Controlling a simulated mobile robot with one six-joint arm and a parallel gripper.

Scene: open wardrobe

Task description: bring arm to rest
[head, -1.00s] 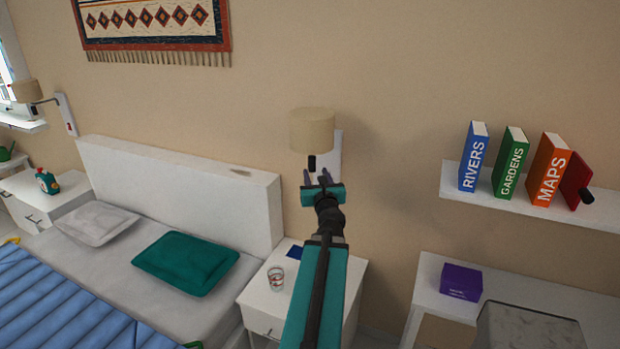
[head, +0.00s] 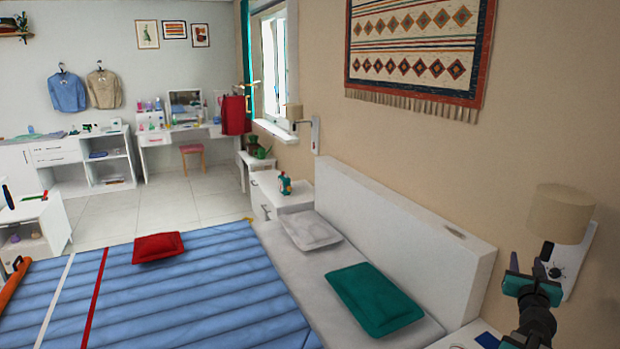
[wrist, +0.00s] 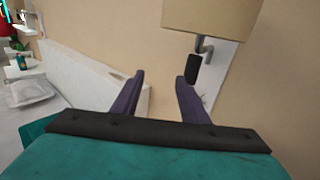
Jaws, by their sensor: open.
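My gripper (head: 533,271) is at the lower right of the head view, in front of the wall lamp (head: 561,213) with its beige shade. In the wrist view my gripper (wrist: 157,85) shows two purple fingers spread apart with nothing between them. The wall lamp (wrist: 210,15) is close beyond the right finger there, with its dark switch part and white wall plate. I cannot tell whether the finger touches it. The white headboard (wrist: 80,75) lies beyond the left finger.
The bed has a blue quilt (head: 190,285), a red cushion (head: 158,248), a green pillow (head: 374,299) and a grey pillow (head: 310,231). A white bedside table (head: 283,192) stands beyond the headboard. Open tiled floor (head: 180,205) lies at the back left.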

